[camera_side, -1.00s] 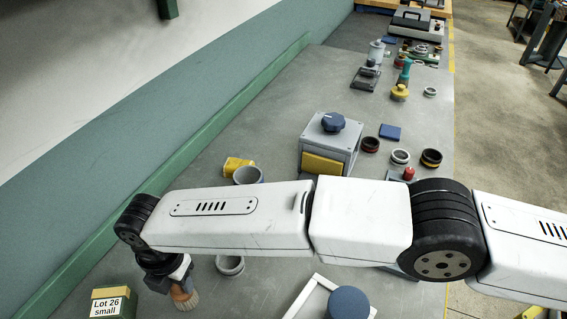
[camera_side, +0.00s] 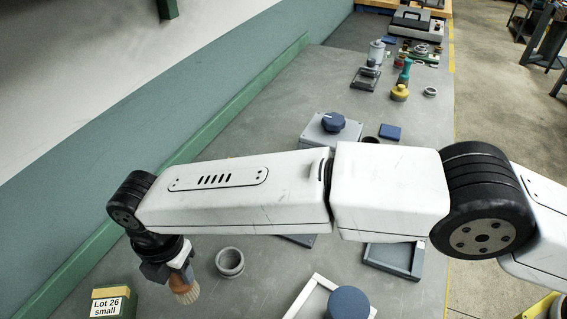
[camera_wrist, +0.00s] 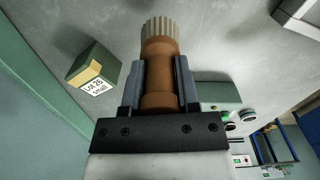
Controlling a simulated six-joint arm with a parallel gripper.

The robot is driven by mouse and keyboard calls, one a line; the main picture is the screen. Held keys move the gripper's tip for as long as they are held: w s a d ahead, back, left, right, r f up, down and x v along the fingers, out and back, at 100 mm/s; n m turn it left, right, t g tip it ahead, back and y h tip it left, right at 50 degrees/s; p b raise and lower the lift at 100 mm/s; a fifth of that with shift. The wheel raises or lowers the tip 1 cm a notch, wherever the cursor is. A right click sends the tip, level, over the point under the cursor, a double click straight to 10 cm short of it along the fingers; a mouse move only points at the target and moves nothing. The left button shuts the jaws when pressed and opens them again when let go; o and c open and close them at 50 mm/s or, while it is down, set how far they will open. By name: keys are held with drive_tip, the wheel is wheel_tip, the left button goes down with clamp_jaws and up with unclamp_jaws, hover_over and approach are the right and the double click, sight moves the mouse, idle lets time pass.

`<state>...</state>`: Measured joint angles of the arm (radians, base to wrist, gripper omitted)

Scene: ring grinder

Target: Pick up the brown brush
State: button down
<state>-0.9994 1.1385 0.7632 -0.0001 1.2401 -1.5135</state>
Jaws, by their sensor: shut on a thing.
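The brown brush (camera_wrist: 158,75) has a brown handle and pale bristles. In the wrist view it sits between the two fingers of my gripper (camera_wrist: 160,88), which are shut on its handle. In the side view the brush (camera_side: 184,284) hangs below my gripper (camera_side: 168,268), with its bristles downward. The brush looks raised above the bench. Part of its handle is hidden by the gripper.
A green box labelled Lot 26 small (camera_side: 106,303) stands left of the brush. A grey ring (camera_side: 230,262) lies to its right. A white frame (camera_side: 297,304) and a blue round knob (camera_side: 348,303) are further right. A green rail (camera_side: 205,137) runs along the wall.

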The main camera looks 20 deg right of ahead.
drive_tip(key=s+d+r, duration=0.8)
drive_tip(key=d, duration=0.1)
drive_tip(key=shift+d+r, duration=0.2)
drive_tip(key=shift+d, duration=0.1)
drive_tip(key=shift+s, duration=0.15)
idle(0.7)
